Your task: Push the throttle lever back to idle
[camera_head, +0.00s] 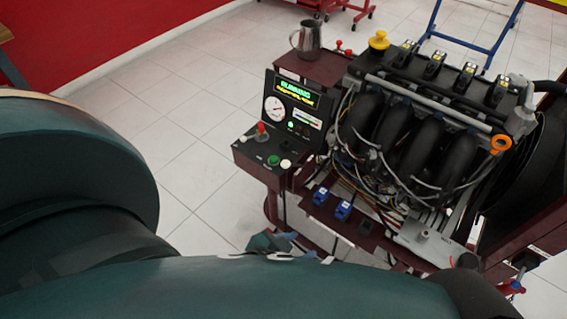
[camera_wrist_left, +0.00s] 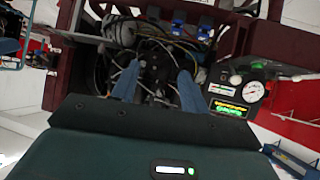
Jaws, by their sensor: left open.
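The throttle lever (camera_head: 261,129), with a red knob, stands up from the control panel (camera_head: 245,150) on the left of the engine trainer. In the head view my left gripper (camera_head: 292,247) shows only partly, low in front of the panel, with my arm covering the rest. In the left wrist view its two blue fingers (camera_wrist_left: 158,86) are apart with nothing clearly held between them. They point at the wiring and engine frame, and the panel with its gauge (camera_wrist_left: 253,91) is to their right. The gripper is apart from the lever. My right gripper is not in view.
The lit display (camera_head: 298,93) stands behind the lever. A green button (camera_head: 273,160) and a white button (camera_head: 286,164) are in front of it. A metal jug (camera_head: 308,40) stands behind the panel. Blue connectors (camera_head: 342,210) sit on the front rail. Tiled floor left of the panel is clear.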

